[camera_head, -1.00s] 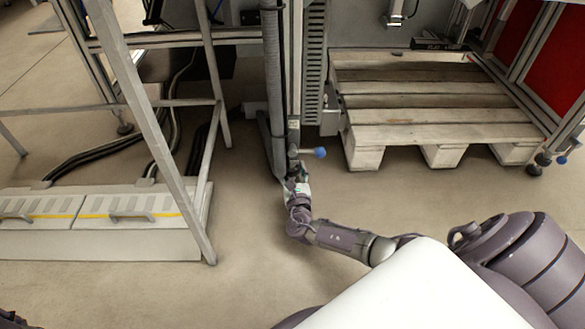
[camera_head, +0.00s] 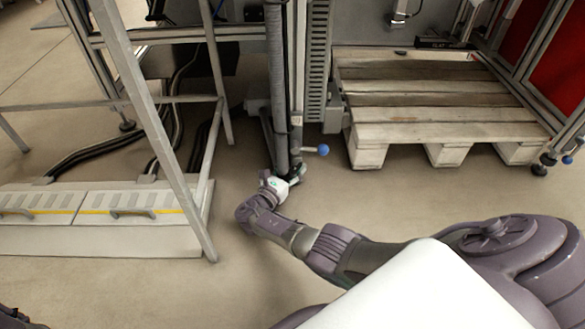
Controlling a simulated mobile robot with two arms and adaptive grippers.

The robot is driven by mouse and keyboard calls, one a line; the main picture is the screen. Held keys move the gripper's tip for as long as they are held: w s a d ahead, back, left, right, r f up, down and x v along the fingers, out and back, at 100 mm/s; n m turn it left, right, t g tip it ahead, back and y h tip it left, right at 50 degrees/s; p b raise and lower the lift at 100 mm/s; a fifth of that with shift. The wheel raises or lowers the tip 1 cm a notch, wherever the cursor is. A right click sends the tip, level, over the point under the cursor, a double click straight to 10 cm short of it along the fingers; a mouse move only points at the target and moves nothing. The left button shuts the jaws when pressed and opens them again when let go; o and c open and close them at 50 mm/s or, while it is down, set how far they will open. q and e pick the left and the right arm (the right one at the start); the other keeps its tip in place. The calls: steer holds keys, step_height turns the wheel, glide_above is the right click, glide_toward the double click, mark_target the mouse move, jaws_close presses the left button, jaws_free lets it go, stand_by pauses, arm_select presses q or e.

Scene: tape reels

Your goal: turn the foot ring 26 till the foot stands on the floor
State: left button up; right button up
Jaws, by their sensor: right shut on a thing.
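My right gripper (camera_head: 294,177) is low at the foot of the grey upright post (camera_head: 277,95), close to the floor. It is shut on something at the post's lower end. That spot fits the foot ring, but the ring itself is hidden by the gripper and too small to make out. I cannot tell whether the foot touches the floor. A lever with a blue ball knob (camera_head: 323,150) sticks out to the right just above the gripper. My left gripper is not in view.
A wooden pallet (camera_head: 440,133) stands to the right of the post. A metal frame (camera_head: 165,140) and a white step box with yellow stripes (camera_head: 100,240) stand to the left. Black cables (camera_head: 95,155) lie on the floor behind. The floor in front is clear.

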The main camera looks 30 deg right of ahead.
stand_by(0.5)
steer(key=o, duration=1.2)
steer(key=shift+c, duration=0.2)
steer(key=shift+s+d+t, duration=0.1)
steer(key=shift+t, duration=0.2)
